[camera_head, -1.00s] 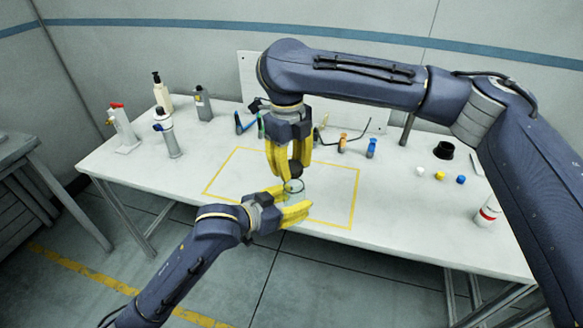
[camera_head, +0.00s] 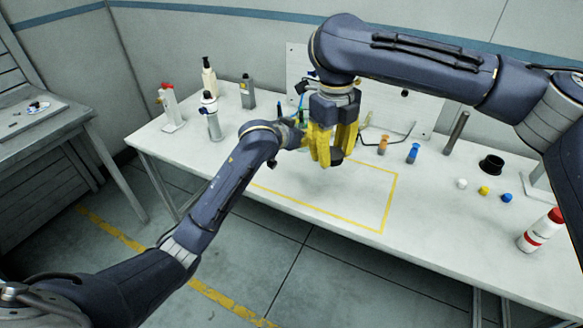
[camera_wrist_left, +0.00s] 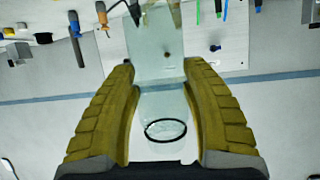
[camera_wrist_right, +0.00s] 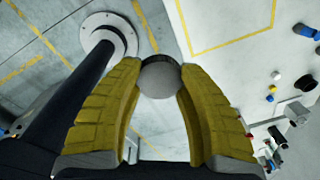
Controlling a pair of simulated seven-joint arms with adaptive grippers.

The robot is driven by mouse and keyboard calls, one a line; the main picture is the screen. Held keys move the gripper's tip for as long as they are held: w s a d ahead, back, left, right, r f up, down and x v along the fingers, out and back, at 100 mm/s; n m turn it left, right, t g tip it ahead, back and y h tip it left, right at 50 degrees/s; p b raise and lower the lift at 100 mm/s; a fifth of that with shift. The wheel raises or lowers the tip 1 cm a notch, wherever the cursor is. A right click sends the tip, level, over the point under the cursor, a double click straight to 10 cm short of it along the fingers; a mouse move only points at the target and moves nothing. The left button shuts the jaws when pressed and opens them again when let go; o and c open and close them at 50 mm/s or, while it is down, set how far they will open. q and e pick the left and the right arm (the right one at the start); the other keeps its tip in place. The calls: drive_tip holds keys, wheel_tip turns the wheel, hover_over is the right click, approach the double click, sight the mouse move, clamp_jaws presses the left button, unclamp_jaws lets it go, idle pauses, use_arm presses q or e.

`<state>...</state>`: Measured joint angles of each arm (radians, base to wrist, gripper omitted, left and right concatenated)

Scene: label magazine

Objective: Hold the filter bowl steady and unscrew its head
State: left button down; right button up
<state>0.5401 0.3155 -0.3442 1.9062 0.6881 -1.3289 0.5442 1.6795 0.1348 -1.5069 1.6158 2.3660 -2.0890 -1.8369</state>
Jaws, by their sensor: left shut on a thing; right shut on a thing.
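My right gripper (camera_head: 332,150) points down above the table and is shut on the dark filter head (camera_head: 335,158). In the right wrist view the head (camera_wrist_right: 160,77) shows a round grey face between the yellow fingers, with no bowl attached. In the left wrist view the left gripper (camera_wrist_left: 160,66) is shut on the clear filter bowl (camera_wrist_left: 162,100). A black ring (camera_wrist_left: 166,130) shows at the bowl. Bowl and head are apart.
The yellow-outlined area (camera_head: 340,203) of the table is bare. Bottles, including a white one (camera_head: 209,78), stand at the back left. A black ring-shaped cup (camera_head: 491,165), small coloured caps and a red-capped bottle (camera_head: 541,230) are at the right. A panel stands behind.

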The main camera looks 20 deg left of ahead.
use_arm(q)
drive_tip(key=w+a+r+n+y, duration=0.2)
drive_tip(key=w+a+r, duration=0.1)
drive_tip(key=w+a, duration=0.35)
drive_tip(key=shift+t, duration=0.3)
drive_tip(key=f, duration=1.9)
drive_tip(key=shift+w+d, duration=0.15)
drive_tip(key=shift+w, duration=0.1)
drive_tip(key=shift+f, duration=0.1)
drive_tip(key=c, duration=0.6)
unclamp_jaws()
drive_tip(key=shift+c, duration=0.2)
